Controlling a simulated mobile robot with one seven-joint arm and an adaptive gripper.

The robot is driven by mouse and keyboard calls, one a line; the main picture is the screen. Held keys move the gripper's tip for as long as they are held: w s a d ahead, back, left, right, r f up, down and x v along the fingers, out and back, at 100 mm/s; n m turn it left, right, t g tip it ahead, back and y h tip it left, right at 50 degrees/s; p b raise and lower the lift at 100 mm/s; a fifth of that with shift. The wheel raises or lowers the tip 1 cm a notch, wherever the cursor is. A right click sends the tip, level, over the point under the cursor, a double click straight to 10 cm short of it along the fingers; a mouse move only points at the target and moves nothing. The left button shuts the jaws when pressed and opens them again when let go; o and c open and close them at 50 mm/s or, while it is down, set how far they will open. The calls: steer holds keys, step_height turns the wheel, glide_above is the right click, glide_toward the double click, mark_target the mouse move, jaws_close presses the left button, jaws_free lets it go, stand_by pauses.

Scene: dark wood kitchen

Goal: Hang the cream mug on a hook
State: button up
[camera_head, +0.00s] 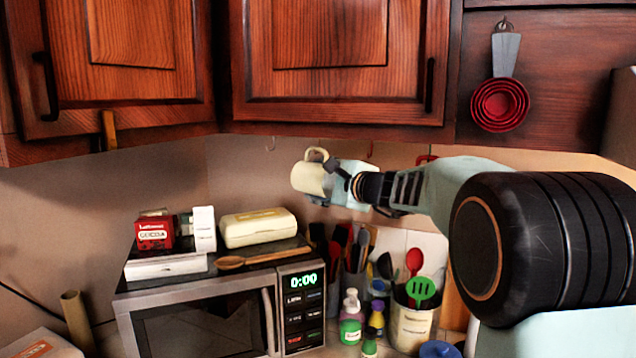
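The cream mug (308,179) is in the air below the upper cabinets, lying on its side with its handle up. My gripper (335,180) reaches in from the right and is shut on the mug's right end; the exact finger contact is small and partly hidden. A thin hook (270,144) hangs under the cabinet to the upper left of the mug, apart from it in the picture. Another hook (370,149) shows under the cabinet to the right, above my gripper. I cannot judge the depth between the mug and the hooks.
A microwave (135,325) below carries boxes, a cream case (258,228) and a wooden spoon (262,258). Utensil holders (412,328) and bottles (351,325) stand to its right. Red measuring cups (500,105) hang at upper right. Bare wall lies left of the mug.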

steer(key=shift+r, duration=0.1)
stand_by(0.3)
steer(key=o, duration=1.5)
